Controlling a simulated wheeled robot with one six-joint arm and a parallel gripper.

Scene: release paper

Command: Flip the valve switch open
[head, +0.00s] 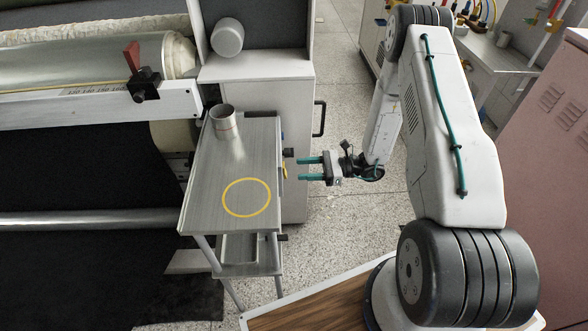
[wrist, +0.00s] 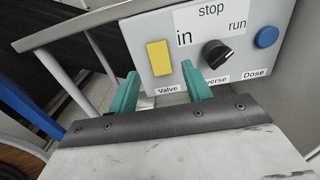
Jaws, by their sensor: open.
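The yellow valve switch (wrist: 159,58) sits on the left of a grey control panel (wrist: 140,40) in the wrist view, above a label reading "Valve" (wrist: 167,90). My gripper (wrist: 162,80) is open, with its two teal fingers apart and nothing between them. The fingertips point at the panel, just below and to either side of the yellow switch, and do not clearly touch it. In the head view my gripper (head: 300,168) is level with the right edge of the metal table, and the panel face is mostly hidden there.
A black rotary knob (wrist: 216,53) and a blue button (wrist: 266,37) labelled "Dose" are right of the switch. The metal table (head: 190,200) carries a metal cup (head: 223,124) and a yellow ring marking (head: 246,198). A white cabinet (head: 262,95) with a black handle stands behind.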

